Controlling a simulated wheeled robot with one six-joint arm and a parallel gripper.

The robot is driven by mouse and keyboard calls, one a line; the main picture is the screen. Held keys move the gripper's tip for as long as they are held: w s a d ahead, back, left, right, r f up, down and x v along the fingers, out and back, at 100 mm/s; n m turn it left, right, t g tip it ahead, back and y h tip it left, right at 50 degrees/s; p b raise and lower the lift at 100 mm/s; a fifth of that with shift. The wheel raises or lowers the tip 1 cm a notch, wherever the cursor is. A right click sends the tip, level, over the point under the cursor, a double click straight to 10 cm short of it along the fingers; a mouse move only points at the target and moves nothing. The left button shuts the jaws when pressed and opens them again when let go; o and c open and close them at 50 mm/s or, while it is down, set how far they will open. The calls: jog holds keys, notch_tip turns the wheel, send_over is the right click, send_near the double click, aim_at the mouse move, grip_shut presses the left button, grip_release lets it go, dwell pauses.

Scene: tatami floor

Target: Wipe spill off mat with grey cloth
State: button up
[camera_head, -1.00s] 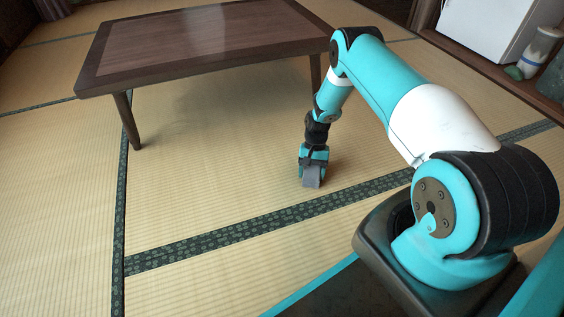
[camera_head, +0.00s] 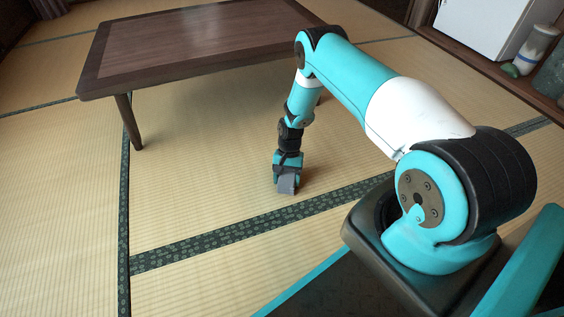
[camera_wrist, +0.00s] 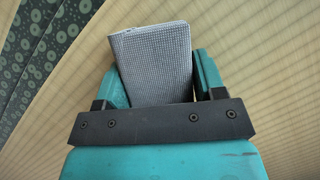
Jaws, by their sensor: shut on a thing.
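My gripper (camera_head: 287,180) points down at the tatami mat (camera_head: 215,185), just behind its dark patterned border strip. It is shut on the folded grey cloth (camera_head: 286,185). In the wrist view the cloth (camera_wrist: 153,62) stands out between the two teal fingers (camera_wrist: 155,80) and shows a fine woven check. The cloth's lower end is at or very near the mat; I cannot tell whether it is pressed down. I see no clear spill on the mat in either view.
A low dark wooden table (camera_head: 205,50) stands behind and left of my gripper, with a leg (camera_head: 128,121) to the left. A white cabinet (camera_head: 487,22), a bottle (camera_head: 535,48) and a grey jar (camera_head: 552,75) are at the back right. The mat left and in front is clear.

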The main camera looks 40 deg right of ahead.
aim_at(286, 178)
jog(key=shift+w+a+r, duration=0.1)
jog(key=shift+a+r, duration=0.1)
jog(key=shift+a, duration=0.1)
notch_tip(286, 178, up, 3)
jog(key=shift+d+f+p, duration=0.1)
jog(key=shift+f+p, duration=0.1)
jog(key=shift+p, duration=0.8)
jog(key=shift+r+p, duration=2.1)
jog(key=shift+r, duration=0.45)
